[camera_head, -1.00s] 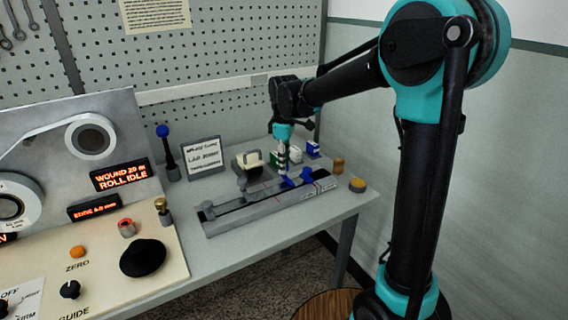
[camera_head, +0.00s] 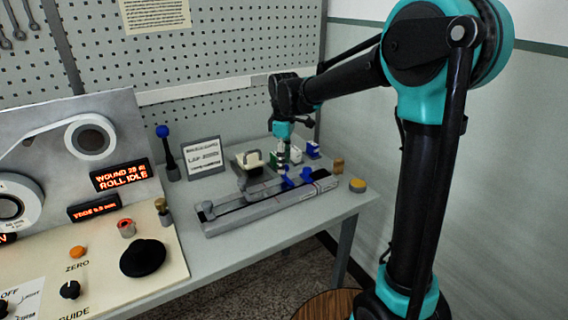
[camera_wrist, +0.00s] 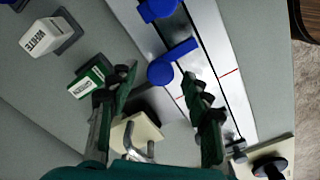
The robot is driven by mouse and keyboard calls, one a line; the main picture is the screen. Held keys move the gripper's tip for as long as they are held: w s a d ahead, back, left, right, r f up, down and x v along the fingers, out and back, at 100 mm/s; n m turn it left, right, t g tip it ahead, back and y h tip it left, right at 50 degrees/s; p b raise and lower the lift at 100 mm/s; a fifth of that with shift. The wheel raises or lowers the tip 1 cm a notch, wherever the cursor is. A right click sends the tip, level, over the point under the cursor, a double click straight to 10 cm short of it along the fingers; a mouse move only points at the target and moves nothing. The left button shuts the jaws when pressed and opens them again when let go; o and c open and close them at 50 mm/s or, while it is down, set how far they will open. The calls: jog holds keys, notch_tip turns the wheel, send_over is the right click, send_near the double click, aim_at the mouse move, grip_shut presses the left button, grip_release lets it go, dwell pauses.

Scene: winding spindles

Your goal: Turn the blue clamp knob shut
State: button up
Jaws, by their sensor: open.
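The blue clamp knob (camera_wrist: 162,70) is round with a lever arm slanting to the upper right, on the metal rail (camera_wrist: 205,50). It also shows in the head view (camera_head: 287,182) near the rail's right half. A second blue part (camera_wrist: 158,9) sits farther along the rail, also in the head view (camera_head: 306,175). My gripper (camera_wrist: 158,76) points down over the rail with its two fingers apart. In the wrist view the knob appears between the fingertips, with no clear contact. In the head view my gripper (camera_head: 283,162) is directly above the knob; the exact height gap is unclear.
A green box (camera_wrist: 90,82) and a white box (camera_wrist: 45,38) stand beside the rail. A cream block with a metal hook (camera_wrist: 138,132) is close by the left finger. A sign (camera_head: 203,157) and a blue-topped lever (camera_head: 165,145) stand left.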

notch_tip(320, 180, up, 11)
jog(key=shift+r, duration=0.15)
dwell(0.4)
